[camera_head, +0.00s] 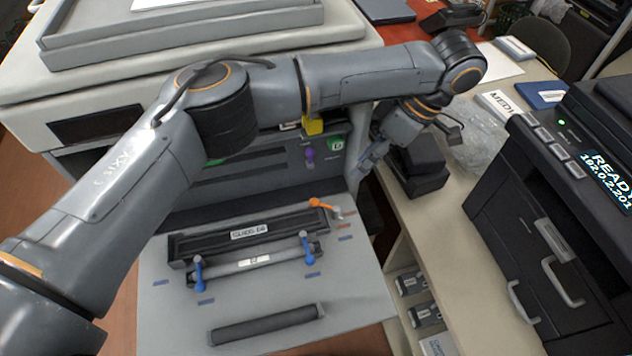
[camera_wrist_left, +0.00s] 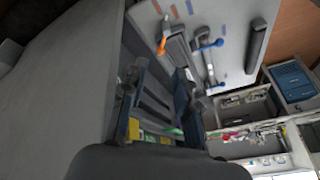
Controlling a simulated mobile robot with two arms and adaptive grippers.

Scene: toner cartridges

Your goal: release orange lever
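The orange lever (camera_head: 322,204) sits at the right end of a long black cartridge (camera_head: 215,241) on the grey fold-down door (camera_head: 345,290) of the printer. The lever also shows in the left wrist view (camera_wrist_left: 162,46), above and beyond my fingers. My left gripper (camera_head: 367,163) hangs beside the printer's right side, above and behind the lever and apart from it. In the left wrist view its two fingers (camera_wrist_left: 157,95) are spread with nothing between them. My right gripper is in neither view.
Two blue levers (camera_head: 198,271) (camera_head: 305,248) stand at a lighter bar in front of the cartridge. A black box (camera_head: 420,165) stands on the counter close to my left gripper's right. A black printer (camera_head: 510,190) stands at the right. The space above the door is clear.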

